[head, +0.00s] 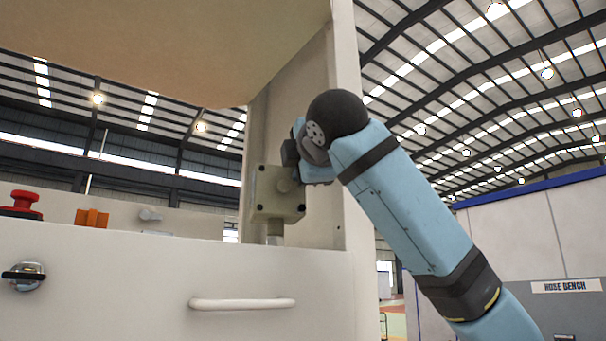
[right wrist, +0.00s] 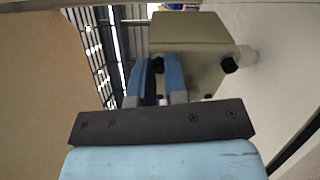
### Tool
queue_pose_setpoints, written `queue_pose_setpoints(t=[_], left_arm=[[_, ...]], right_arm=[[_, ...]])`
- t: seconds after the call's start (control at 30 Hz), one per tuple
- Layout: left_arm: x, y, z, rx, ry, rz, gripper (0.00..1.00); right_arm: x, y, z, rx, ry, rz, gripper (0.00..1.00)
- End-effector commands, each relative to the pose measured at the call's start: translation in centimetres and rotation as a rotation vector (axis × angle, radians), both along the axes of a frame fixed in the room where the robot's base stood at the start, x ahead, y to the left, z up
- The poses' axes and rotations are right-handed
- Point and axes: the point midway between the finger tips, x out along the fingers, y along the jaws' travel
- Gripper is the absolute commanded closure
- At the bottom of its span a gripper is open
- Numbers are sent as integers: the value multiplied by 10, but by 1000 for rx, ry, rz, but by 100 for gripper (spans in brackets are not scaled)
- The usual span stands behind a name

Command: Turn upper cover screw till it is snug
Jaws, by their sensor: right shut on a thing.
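The grey-green cover box (head: 277,205) is fixed to the pale upright panel in the head view, with small dark screws at its corners. It also shows at the top of the right wrist view (right wrist: 195,32). There the upper cover screw (right wrist: 157,65) sits between the two blue fingers of my right gripper (right wrist: 158,72), which is shut on it. The lower cover screw (right wrist: 229,65) is in plain view to the right. In the head view my right gripper (head: 297,165) is at the box's upper right and hides the upper screw. My left gripper is not in view.
A pale pipe (head: 275,233) runs down from the box to the cabinet top. A large tan panel (head: 170,45) overhangs the upper left. The cabinet front (head: 150,270) has a white handle (head: 242,304). A red button (head: 22,202) and an orange part (head: 91,218) stand left.

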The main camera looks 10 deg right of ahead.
Motion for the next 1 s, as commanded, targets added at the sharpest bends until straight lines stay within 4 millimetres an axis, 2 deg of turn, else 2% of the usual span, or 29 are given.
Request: queue_pose_setpoints(t=[0.23, 1.0], left_arm=[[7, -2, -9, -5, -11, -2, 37], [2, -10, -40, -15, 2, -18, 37]], right_arm=[[0, 0, -2, 236, 11, 1, 100], [0, 0, -1, 966, 41, 1, 100]])
